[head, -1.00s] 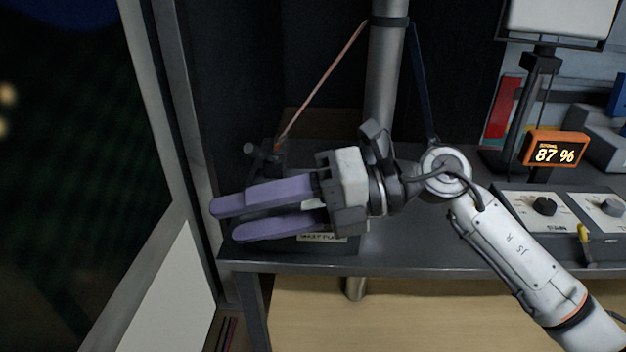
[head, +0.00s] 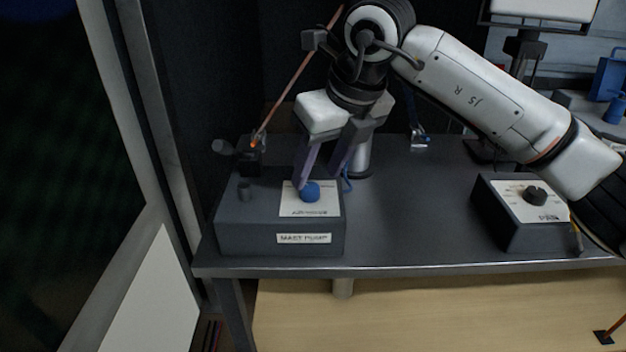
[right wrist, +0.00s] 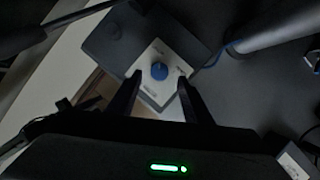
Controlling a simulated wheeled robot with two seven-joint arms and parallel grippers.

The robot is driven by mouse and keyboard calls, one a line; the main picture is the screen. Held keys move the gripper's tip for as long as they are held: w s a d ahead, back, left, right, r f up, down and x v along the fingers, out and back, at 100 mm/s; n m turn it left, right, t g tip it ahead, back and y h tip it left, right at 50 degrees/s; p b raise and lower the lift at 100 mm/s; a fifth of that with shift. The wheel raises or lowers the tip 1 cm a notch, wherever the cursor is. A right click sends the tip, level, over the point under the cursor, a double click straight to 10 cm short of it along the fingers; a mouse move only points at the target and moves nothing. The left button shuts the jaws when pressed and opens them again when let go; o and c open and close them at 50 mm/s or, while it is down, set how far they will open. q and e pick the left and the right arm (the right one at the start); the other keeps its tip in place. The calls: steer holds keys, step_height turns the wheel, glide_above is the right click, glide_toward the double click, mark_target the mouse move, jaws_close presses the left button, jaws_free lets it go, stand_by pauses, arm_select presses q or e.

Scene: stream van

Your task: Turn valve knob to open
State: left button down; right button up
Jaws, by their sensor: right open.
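A blue valve knob (head: 310,191) stands on the white plate (head: 326,208) on top of a dark box labelled MAST PUMP (head: 250,225). My right gripper (head: 318,186) is open and points down at the knob from above and behind. In the right wrist view the blue knob (right wrist: 159,71) shows between and a little beyond the two open fingers (right wrist: 158,98). Nothing is held. I cannot tell whether a finger touches the knob. My left gripper is not in view.
A second box with a black knob (head: 535,195) stands on the grey bench (head: 420,220) to the right. A metal pole (head: 361,160) rises behind the gripper. Bare bench lies between the boxes.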

mark_target(311, 187)
steer(key=shift+x, duration=1.9)
steer(key=c, duration=1.1)
steer(key=shift+o, duration=0.2)
